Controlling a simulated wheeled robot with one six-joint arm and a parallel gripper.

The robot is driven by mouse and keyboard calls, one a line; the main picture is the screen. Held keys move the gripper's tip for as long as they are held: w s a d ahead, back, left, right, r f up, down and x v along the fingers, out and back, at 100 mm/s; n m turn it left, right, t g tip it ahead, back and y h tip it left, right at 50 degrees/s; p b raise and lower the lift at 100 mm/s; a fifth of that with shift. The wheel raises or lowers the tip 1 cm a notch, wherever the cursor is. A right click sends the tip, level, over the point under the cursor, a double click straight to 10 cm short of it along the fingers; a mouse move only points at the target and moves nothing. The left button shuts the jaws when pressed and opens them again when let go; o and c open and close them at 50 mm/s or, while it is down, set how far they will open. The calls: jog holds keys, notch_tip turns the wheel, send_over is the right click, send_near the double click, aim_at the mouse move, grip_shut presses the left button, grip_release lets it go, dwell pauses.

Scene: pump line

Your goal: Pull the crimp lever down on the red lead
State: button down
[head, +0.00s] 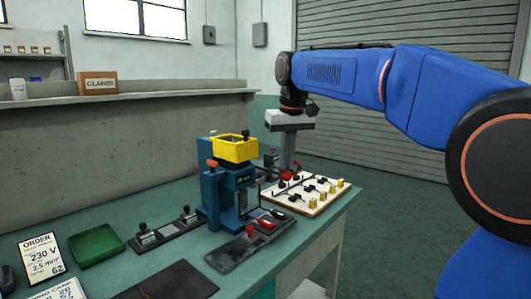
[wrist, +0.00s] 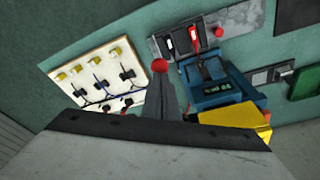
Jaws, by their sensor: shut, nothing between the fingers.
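A blue crimp press (head: 222,195) with a yellow top (head: 235,148) stands on the green bench; it also shows in the wrist view (wrist: 215,85). A red knob (wrist: 160,66) shows right at the tips of my gripper (wrist: 159,78); I take it for the lever's knob. In the head view my gripper (head: 288,166) points down at the right of the press, its fingers shut and empty, with red (head: 286,176) at its tips. Whether they touch the knob I cannot tell. A red piece, probably the red lead (wrist: 192,34), lies at the press's front; its end is hidden.
A pale board (head: 310,195) with several yellow-ended leads lies right of the press. A dark plate (head: 240,252) lies in front. A black strip with clamps (head: 165,233), a green tray (head: 97,245) and an order card (head: 43,256) are at the left.

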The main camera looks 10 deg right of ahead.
notch_tip(320, 180, up, 10)
jog(key=w+a, duration=0.1)
jog(key=shift+w+f, duration=0.25)
dwell(0.7)
